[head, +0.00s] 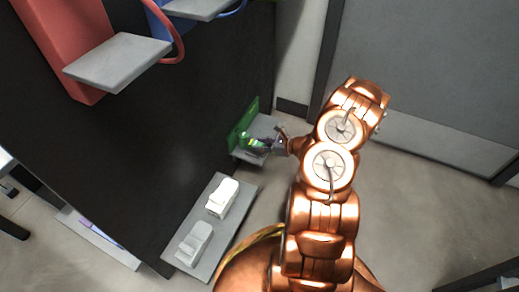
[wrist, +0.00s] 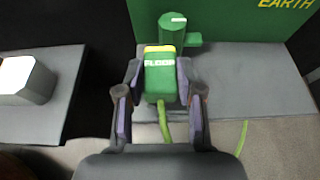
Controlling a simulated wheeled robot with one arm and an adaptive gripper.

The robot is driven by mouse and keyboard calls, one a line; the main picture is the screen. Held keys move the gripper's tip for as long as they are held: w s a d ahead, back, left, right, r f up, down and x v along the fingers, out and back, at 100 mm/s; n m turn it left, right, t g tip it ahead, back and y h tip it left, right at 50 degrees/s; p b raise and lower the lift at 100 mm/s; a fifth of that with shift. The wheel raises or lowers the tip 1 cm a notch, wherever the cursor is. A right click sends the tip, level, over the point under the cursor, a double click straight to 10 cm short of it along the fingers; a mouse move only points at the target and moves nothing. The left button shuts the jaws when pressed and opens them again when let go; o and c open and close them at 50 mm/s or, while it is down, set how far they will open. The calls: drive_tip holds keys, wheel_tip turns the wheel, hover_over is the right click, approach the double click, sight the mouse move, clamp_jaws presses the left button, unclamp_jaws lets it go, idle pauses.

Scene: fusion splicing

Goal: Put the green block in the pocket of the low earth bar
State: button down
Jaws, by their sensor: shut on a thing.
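My gripper (wrist: 159,88) is shut on the green block (wrist: 160,80), with a finger on each side. The block has a yellow band at its far end, pale lettering on top and a green cable trailing from its near end. In the wrist view it is over the grey shelf of the earth bar (wrist: 255,85), just in front of a green post (wrist: 172,32) with a white mark. The green backplate (wrist: 235,18) reads EARTH. In the head view my gripper (head: 280,142) is at this low shelf. I cannot make out the pocket or whether the block touches the post.
A grey shelf (head: 240,200) with two pale blocks (head: 222,198) (head: 194,243) is left of the earth bar, nearer in the head view. A dark panel (head: 140,130) stands behind. Red (head: 65,45) and blue (head: 172,30) fixtures are higher up. Open floor lies to the right.

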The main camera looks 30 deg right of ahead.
drive_tip(key=shift+w+d+f+b, duration=0.1)
drive_tip(key=shift+w+d+b, duration=0.1)
drive_tip(key=shift+w, duration=0.35)
drive_tip(key=shift+w+d+f+b, duration=0.1)
drive_tip(key=shift+w+d, duration=0.05)
drive_tip(key=shift+w, duration=0.4)
wheel_tip(320, 180, down, 4)
drive_tip(key=shift+r+b, duration=0.25)
drive_tip(key=shift+b, duration=0.7)
drive_tip(key=shift+r, duration=0.1)
drive_tip(key=c, duration=0.7)
unclamp_jaws()
